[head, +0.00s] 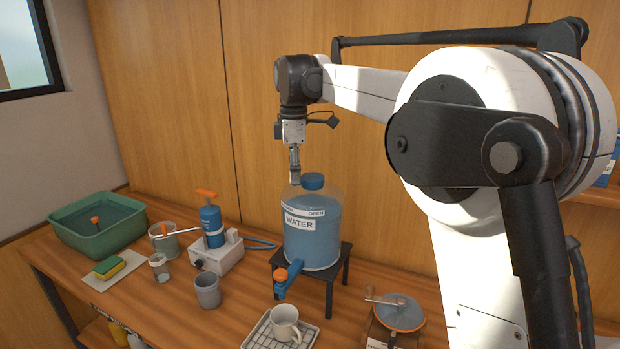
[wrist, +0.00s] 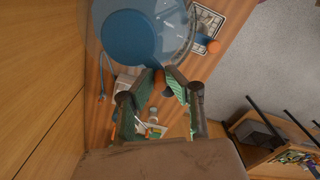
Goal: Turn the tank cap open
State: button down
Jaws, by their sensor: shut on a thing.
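The blue water tank (head: 318,240) stands upright on a dark stand, with WATER and OPEN labels on its front. A large blue lid (head: 313,181) tops it; this lid also shows in the wrist view (wrist: 128,38). My gripper (head: 294,182) points straight down at the tank's shoulder, just left of the blue lid.
An orange-topped tap (head: 281,275) juts from the tank's lower front. A mug (head: 285,322) stands on a rack below. A blue hand pump (head: 211,224), a grey cup (head: 207,291) and a green basin (head: 97,224) are to the left. A wooden wall is close behind.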

jog(key=shift+s+d, duration=0.15)
jog(key=shift+s+d, duration=0.55)
jog(key=shift+d, duration=0.1)
jog(key=shift+s+d+b, duration=0.35)
jog(key=shift+s+d, duration=0.05)
jog(key=shift+d, duration=0.4)
